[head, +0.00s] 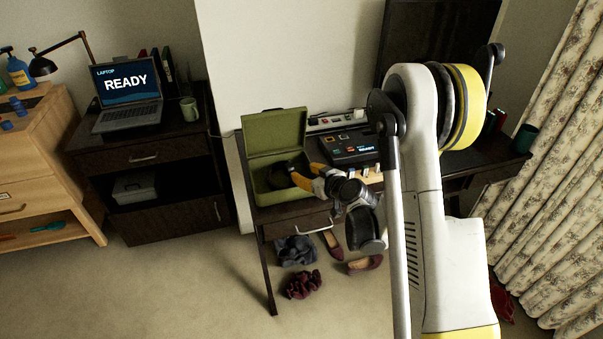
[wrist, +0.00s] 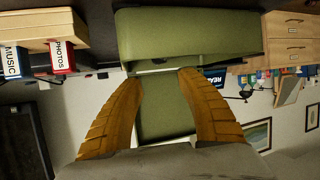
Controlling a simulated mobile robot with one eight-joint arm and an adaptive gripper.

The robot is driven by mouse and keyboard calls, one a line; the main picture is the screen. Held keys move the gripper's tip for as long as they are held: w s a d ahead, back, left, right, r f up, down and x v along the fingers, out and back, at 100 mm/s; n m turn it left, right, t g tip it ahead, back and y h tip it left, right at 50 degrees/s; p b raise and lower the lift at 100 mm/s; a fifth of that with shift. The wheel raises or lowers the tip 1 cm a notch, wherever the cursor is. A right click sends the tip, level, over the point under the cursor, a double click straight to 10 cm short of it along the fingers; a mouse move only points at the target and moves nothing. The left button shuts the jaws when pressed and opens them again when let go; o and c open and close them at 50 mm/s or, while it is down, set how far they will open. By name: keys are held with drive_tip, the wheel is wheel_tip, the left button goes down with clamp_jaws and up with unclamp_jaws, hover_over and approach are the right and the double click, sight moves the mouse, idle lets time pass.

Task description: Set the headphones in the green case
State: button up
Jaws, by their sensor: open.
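The green case (head: 277,131) stands open on the dark desk, its lid raised at the back. A dark rounded thing (head: 283,174), which looks like the headphones, lies inside the case, partly hidden by its front wall and my fingers. My gripper (head: 303,174) is at the right side of the case, its orange fingers apart near the dark thing. In the wrist view my gripper (wrist: 159,77) is open with nothing between the fingers, and the green case (wrist: 190,35) is ahead of it. The headphones do not show clearly in the wrist view.
A dark console (head: 350,147) and a power strip (head: 335,121) are on the desk right of the case. A laptop (head: 127,85) and a mug (head: 189,110) stand on the cabinet at left. Shoes (head: 365,265) and cloths (head: 302,284) lie on the floor.

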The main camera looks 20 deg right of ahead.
drive_tip(key=s+a+r+m+g, duration=0.1)
drive_tip(key=s+a+r+g, duration=0.35)
drive_tip(key=s+r, duration=0.9)
drive_tip(key=s+r+m+g+h, duration=0.1)
drive_tip(key=s, duration=0.9)
drive_tip(key=s+r+m+h, duration=0.1)
drive_tip(key=s+h, duration=0.1)
drive_tip(key=s, duration=0.8)
drive_tip(key=shift+s+d+r+m+g+h, duration=0.2)
drive_tip(key=shift+d+r+m+g+h, duration=0.1)
drive_tip(key=shift+r+m+g, duration=0.1)
